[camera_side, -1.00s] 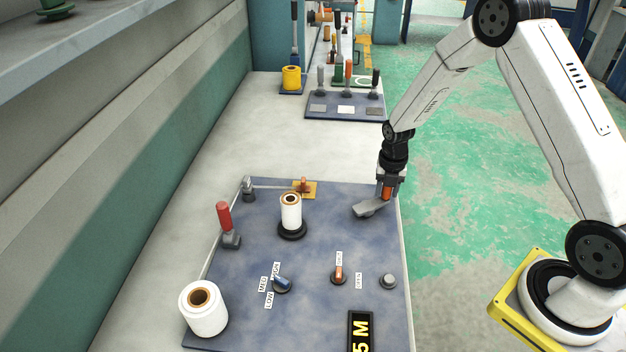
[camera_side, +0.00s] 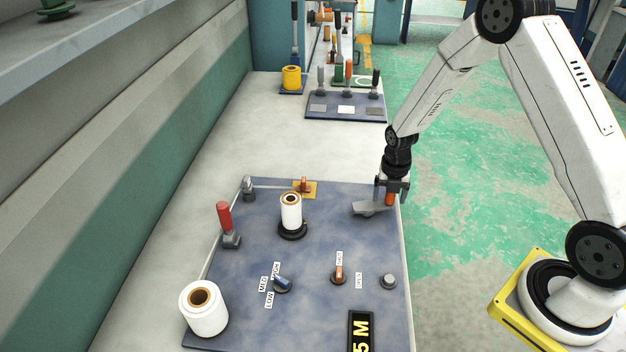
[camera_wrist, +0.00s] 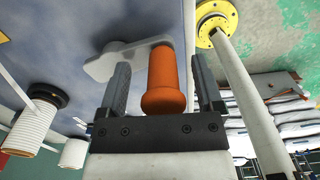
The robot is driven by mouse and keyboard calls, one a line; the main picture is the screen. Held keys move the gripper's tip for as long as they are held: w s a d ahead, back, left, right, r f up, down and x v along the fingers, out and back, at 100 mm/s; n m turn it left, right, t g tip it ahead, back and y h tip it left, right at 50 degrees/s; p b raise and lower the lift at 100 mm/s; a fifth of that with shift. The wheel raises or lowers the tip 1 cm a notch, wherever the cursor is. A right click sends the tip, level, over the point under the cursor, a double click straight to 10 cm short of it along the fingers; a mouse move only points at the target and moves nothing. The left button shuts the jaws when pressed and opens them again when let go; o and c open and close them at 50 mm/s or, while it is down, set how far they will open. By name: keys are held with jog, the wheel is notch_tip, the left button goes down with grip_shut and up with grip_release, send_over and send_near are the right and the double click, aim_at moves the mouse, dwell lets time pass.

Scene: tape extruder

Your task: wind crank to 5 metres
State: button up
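The crank has a grey arm (camera_side: 368,209) and an upright orange handle (camera_side: 390,198) at the right edge of the blue panel. The crank arm points left from the handle. My gripper (camera_side: 392,187) is around the handle from above. In the wrist view the orange handle (camera_wrist: 166,80) stands between my two spread fingers, with a clear gap on its left and a narrow one on its right. A black display (camera_side: 361,335) at the panel's front edge reads "5 M" in yellow, partly cut off by the frame.
The blue panel (camera_side: 330,225) also carries a large white roll (camera_side: 204,315), a smaller roll (camera_side: 291,212), a red lever (camera_side: 224,216), a blue selector (camera_side: 283,284), an orange switch (camera_side: 339,274) and a grey knob (camera_side: 388,281).

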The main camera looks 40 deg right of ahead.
jog(key=shift+d+r, duration=0.1)
jog(key=shift+r, duration=0.1)
jog(key=shift+r, duration=2.85)
jog(key=shift+o, duration=0.2)
jog(key=shift+o, duration=0.9)
jog(key=shift+r, duration=0.15)
notch_tip(320, 180, up, 8)
jog(key=shift+f, duration=0.2)
